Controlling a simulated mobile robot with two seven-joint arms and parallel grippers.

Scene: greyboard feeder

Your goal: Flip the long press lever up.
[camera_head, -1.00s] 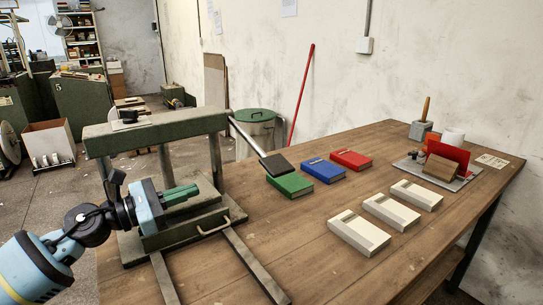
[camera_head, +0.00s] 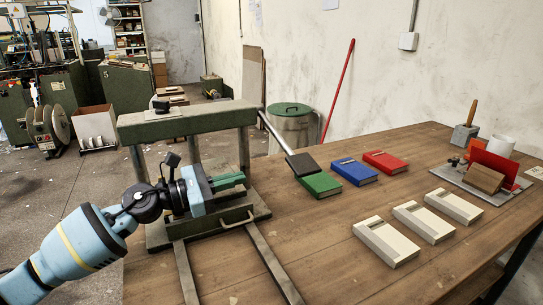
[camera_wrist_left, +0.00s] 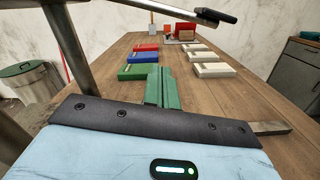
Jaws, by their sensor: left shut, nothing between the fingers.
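The green press (camera_head: 185,121) stands at the left end of the wooden table. Its long metal lever (camera_head: 274,132) slopes down and to the right from the press head. The lever ends in a flat black handle (camera_head: 302,164) near the green book. In the left wrist view the lever's black handle (camera_wrist_left: 214,15) shows at the top. My left gripper (camera_head: 240,179), with green fingers, is shut and empty between the press posts, below the head and left of the handle. It also shows in the left wrist view (camera_wrist_left: 159,75), apart from the lever. My right gripper is not in view.
Green (camera_head: 320,185), blue (camera_head: 354,172) and red (camera_head: 385,162) books lie right of the handle. Several white boxes (camera_head: 386,241) lie nearer the front. A tray with a red plate (camera_head: 495,165) stands at the far right. Bare tabletop lies in front of the books.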

